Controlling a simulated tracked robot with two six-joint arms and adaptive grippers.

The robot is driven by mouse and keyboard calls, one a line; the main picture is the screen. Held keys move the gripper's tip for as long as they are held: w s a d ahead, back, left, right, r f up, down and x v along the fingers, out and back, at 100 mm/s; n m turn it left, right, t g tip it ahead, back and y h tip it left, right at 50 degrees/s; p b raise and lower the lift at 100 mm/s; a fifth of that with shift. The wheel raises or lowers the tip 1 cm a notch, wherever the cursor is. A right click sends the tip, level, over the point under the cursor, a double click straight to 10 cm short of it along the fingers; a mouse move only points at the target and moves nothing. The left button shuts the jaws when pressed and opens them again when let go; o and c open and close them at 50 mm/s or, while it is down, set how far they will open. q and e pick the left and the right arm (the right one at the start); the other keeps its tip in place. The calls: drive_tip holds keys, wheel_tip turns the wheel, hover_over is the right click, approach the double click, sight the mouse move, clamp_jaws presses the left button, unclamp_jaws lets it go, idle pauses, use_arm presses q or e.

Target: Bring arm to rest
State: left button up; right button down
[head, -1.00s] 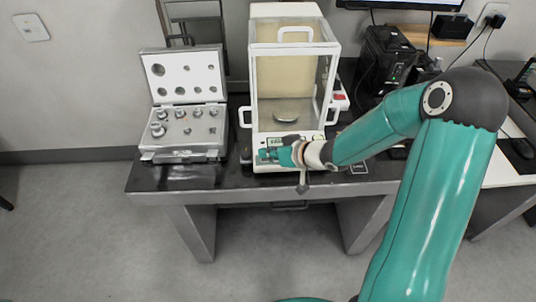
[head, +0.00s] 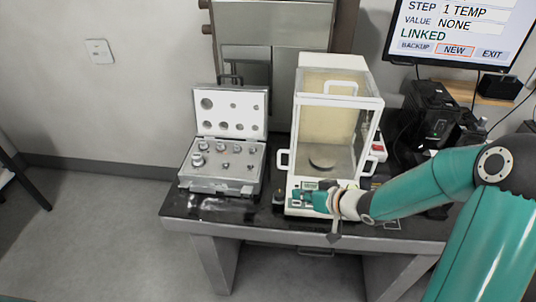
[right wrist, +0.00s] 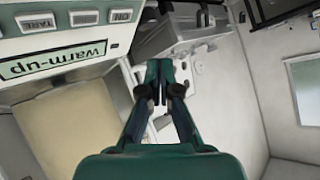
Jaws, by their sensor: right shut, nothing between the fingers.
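My right arm reaches in from the right in the head view, and my right gripper (head: 303,198) is at the front panel of the balance (head: 338,118). In the right wrist view the fingers of my right gripper (right wrist: 157,88) are together with nothing between them. The balance is a white-framed glass case with a round pan (head: 322,160) that looks empty. In the right wrist view its display (right wrist: 56,60) reads "warm-up", with TARE and ON buttons beside it. I cannot tell whether the gripper touches the panel. My left gripper is not in view.
An open case of metal weights (head: 222,168) stands left of the balance on the dark table (head: 190,207). A monitor (head: 460,28) at the upper right shows "STEP 1 TEMP", "VALUE NONE" and "LINKED". Black equipment (head: 432,112) stands right of the balance. The floor at left is clear.

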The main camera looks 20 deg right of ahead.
drive_tip(key=s+a+f+g+y, duration=0.1)
drive_tip(key=s+a+f+g, duration=0.2)
drive_tip(key=a+f, duration=0.5)
drive_tip(key=s+a+f+g+y, duration=0.1)
drive_tip(key=s+a+f+g, duration=0.15)
drive_tip(key=a+f, duration=0.55)
drive_tip(key=s+a+f+m+g+h, duration=0.1)
drive_tip(key=s+f+g, duration=0.3)
drive_tip(key=s, duration=0.9)
wheel_tip(320, 180, down, 3)
drive_tip(key=shift+s+a+f+m+g+h, duration=0.15)
drive_tip(key=shift+s+a+m+g+h, duration=0.1)
drive_tip(key=shift+a+m+g+h, duration=0.15)
